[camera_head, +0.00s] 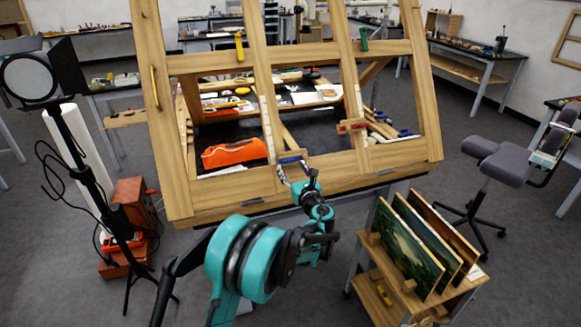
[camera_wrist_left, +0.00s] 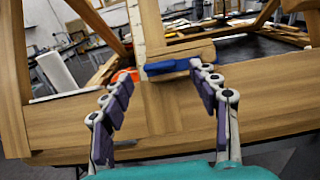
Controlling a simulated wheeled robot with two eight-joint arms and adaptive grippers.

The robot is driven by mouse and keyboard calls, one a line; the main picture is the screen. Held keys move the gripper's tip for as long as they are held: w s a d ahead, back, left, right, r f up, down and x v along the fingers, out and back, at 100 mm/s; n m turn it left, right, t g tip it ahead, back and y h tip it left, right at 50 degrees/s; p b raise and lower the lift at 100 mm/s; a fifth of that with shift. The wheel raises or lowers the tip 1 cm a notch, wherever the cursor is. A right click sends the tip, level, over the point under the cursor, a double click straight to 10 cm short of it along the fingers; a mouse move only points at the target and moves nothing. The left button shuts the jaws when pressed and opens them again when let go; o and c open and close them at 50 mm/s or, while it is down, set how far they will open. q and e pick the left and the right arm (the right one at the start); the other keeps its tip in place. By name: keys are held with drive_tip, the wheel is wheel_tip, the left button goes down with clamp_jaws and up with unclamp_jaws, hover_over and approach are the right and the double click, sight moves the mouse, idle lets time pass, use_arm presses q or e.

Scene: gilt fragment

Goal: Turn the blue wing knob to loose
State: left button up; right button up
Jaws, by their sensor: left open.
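The blue wing knob (camera_head: 290,159) sits on the lower rail of the wooden frame (camera_head: 215,206), at the foot of an upright bar. In the left wrist view the blue wing knob (camera_wrist_left: 170,67) lies nearly level in the upper middle, just beyond the fingertips. My left gripper (camera_head: 296,166) is open and empty in front of it; in the wrist view its spread fingers (camera_wrist_left: 161,74) stand on either side of the knob's lower front. I cannot tell whether a finger touches it. My right gripper is not in view.
Other wing knobs on the frame are red (camera_head: 352,126), green (camera_head: 364,41) and yellow (camera_head: 239,46). An orange bag (camera_head: 234,153) lies behind the frame. A cart with leaning paintings (camera_head: 411,243) stands right of my arm; a lamp stand (camera_head: 90,165) stands left.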

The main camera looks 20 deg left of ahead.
sight(287, 161)
use_arm(q)
drive_tip(key=x, duration=0.3)
drive_tip(key=shift+w+a, duration=0.15)
drive_tip(key=shift+w, duration=0.05)
drive_tip(key=shift+c, duration=0.3)
drive_tip(key=c, duration=1.1)
